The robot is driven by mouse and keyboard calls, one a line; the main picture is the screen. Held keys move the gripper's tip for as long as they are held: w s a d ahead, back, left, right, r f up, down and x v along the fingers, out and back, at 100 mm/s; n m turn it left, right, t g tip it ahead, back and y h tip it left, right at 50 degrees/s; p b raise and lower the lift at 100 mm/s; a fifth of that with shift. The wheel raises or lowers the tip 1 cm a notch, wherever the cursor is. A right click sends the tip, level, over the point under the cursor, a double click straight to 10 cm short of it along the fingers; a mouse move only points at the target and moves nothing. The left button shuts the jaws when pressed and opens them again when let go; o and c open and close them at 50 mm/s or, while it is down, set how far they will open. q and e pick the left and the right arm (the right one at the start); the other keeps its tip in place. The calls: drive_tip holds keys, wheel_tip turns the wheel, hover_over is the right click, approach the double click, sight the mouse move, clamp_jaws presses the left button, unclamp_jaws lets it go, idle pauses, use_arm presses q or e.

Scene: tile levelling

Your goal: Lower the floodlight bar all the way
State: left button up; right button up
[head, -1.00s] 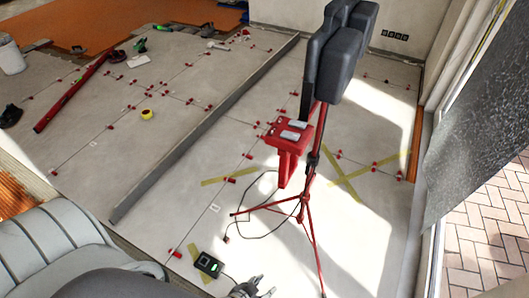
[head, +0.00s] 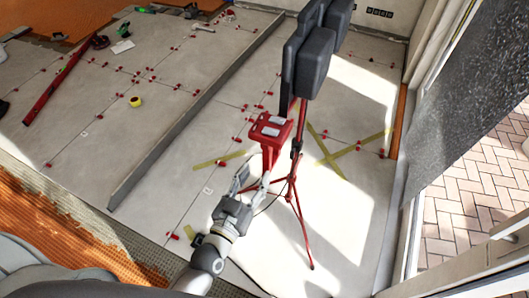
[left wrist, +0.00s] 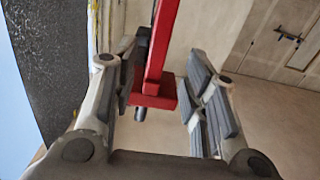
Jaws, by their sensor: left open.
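The floodlight bar (head: 317,55) carries dark grey lamp heads, raised on top of a thin red tripod stand (head: 292,188) with splayed legs. A red box with two pale panels (head: 270,130) and a red upright part beneath it show beside the mast. My left gripper (head: 252,183) is open, fingers pointing up at the lower end of this red part. In the left wrist view, a red post with a wider red block (left wrist: 153,95) shows between the open fingers (left wrist: 162,72). Whether the fingers touch it I cannot tell. My right gripper is not in view.
Pale floor tiles with red levelling clips surround the stand. A long grey straightedge (head: 195,115) lies to the left. Yellow tape (head: 335,160) marks the floor at right. A yellow tape roll (head: 135,101) and red level (head: 60,83) lie farther left.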

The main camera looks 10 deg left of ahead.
sight(265, 158)
use_arm(q)
drive_tip(key=w, duration=0.2)
drive_tip(key=w+d+p, duration=0.1)
drive_tip(key=w, duration=0.5)
drive_tip(key=shift+w+d, duration=0.15)
drive_tip(key=shift+d, duration=0.2)
drive_tip(key=shift+c, duration=0.3)
clamp_jaws()
